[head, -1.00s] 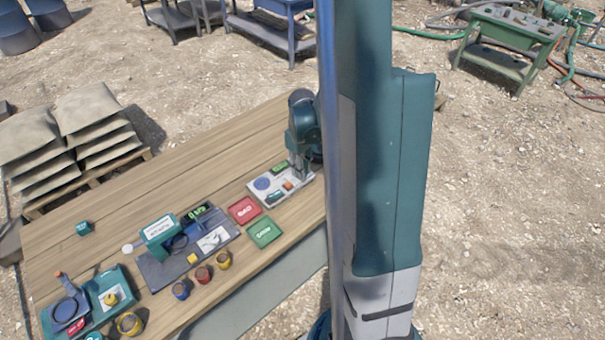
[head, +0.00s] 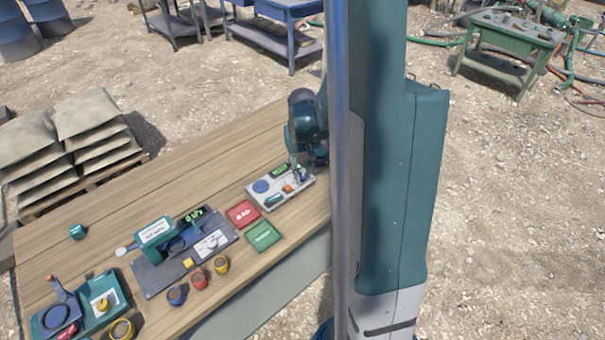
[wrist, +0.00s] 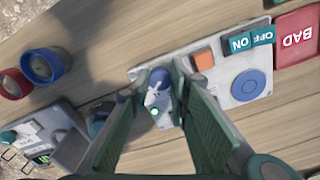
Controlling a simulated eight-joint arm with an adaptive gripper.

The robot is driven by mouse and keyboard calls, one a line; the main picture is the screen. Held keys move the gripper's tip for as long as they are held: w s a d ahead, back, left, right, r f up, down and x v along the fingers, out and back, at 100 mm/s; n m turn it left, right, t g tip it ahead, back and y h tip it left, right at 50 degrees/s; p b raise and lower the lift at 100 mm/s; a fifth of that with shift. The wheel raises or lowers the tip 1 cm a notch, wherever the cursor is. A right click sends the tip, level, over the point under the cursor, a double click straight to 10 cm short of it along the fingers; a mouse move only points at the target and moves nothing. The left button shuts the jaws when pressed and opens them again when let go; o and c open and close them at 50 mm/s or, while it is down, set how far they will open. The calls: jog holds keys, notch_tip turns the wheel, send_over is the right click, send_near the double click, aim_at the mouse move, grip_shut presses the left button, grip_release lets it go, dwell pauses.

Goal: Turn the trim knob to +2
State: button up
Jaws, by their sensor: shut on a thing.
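The control panel (head: 262,199) is a pale board on the wooden bench, with a blue disc, a small green display (head: 279,171) and an orange switch. My gripper (head: 297,176) is down over the panel's right part in the head view. In the wrist view, my gripper (wrist: 157,85) has its two green fingers on either side of the trim knob (wrist: 160,80), blue with a white part, and is shut on it. A small green light shows beside the knob. The knob's setting and the display's reading cannot be read.
Red BAD card (head: 242,214) and green card (head: 263,236) lie left of the panel. Beyond them is a grey device board (head: 150,277) with several small cups in front. In the wrist view, a blue cup (wrist: 45,65) and a red cup (wrist: 12,84) stand left of the panel.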

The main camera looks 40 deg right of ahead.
aim_at(302, 176)
jog(key=o, duration=0.9)
jog(key=shift+r, duration=0.2)
notch_tip(302, 176, up, 12)
jog(key=shift+f, duration=0.15)
dwell(0.5)
